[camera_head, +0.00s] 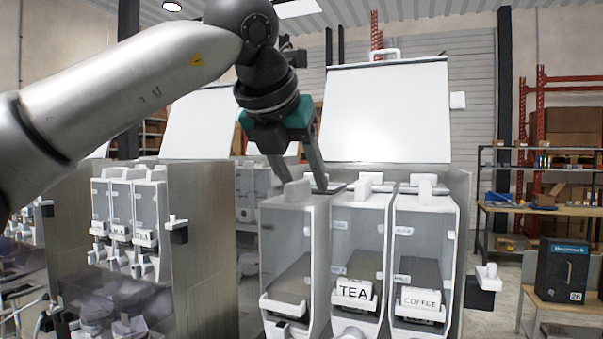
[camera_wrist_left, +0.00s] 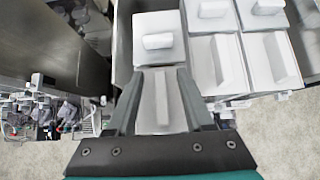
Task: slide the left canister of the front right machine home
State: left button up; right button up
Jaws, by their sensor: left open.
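The front right machine (camera_head: 462,205) holds three clear-fronted white canisters side by side. Its left canister (camera_head: 293,250) juts further forward than the TEA canister (camera_head: 356,250) and the COFFEE canister (camera_head: 424,250). In the left wrist view the left canister's grey lid (camera_wrist_left: 148,84) with its raised grip sits lower than the neighbouring lids. My left gripper (camera_head: 302,184) comes down from above at the left canister's top. It is open, its fingers on either side of the lid's grip; contact cannot be told. My right gripper is not in view.
The machine's white door (camera_head: 388,110) stands raised behind the canisters. Another machine (camera_head: 203,240) stands to the left with smaller canisters. A dark box (camera_head: 563,272) sits on a low table at right. Open floor shows at the right.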

pick_arm(q)
jog(key=b+v, duration=0.1)
jog(key=v, duration=1.4)
jog(key=shift+s, duration=0.15)
jog(key=shift+r, duration=0.15)
